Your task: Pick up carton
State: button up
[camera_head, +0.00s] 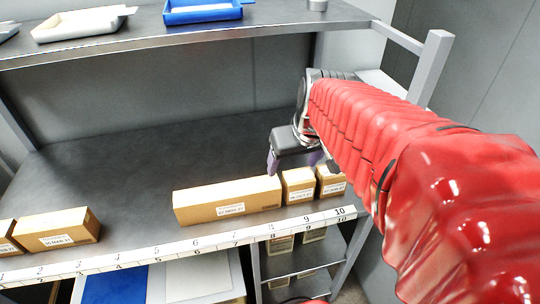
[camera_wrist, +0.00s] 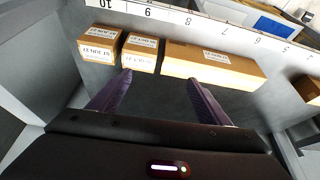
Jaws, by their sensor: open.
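Brown cardboard cartons with white labels stand along the front of the grey shelf. A long carton (camera_head: 228,203) is left of two small cartons, one in the middle (camera_head: 298,187) and one at the right (camera_head: 330,181). In the wrist view the long carton (camera_wrist: 212,66), middle small carton (camera_wrist: 141,53) and outer small carton (camera_wrist: 99,42) lie ahead of the fingers. My gripper (camera_head: 296,158) is over the shelf behind the small cartons. In the wrist view my gripper (camera_wrist: 161,80) is open and empty, its purple fingers spread towards the middle and long cartons.
More cartons (camera_head: 57,230) stand at the shelf's left front. A numbered strip (camera_head: 190,245) runs along the front edge. An upper shelf (camera_head: 190,35) holds a blue tray (camera_head: 202,11) and a white tray (camera_head: 80,24). A post (camera_head: 430,70) stands at the right. The shelf behind the cartons is clear.

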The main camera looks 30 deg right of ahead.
send_near(299, 176)
jog(key=v, duration=0.3)
jog(key=shift+r+m, duration=0.25)
jog(key=shift+m, duration=0.05)
jog(key=shift+x, duration=4.3)
jog(key=shift+f, duration=0.1)
jog(key=shift+x, duration=2.55)
jog(key=shift+s, duration=0.1)
jog(key=shift+c, duration=0.4)
jog(key=c, duration=0.7)
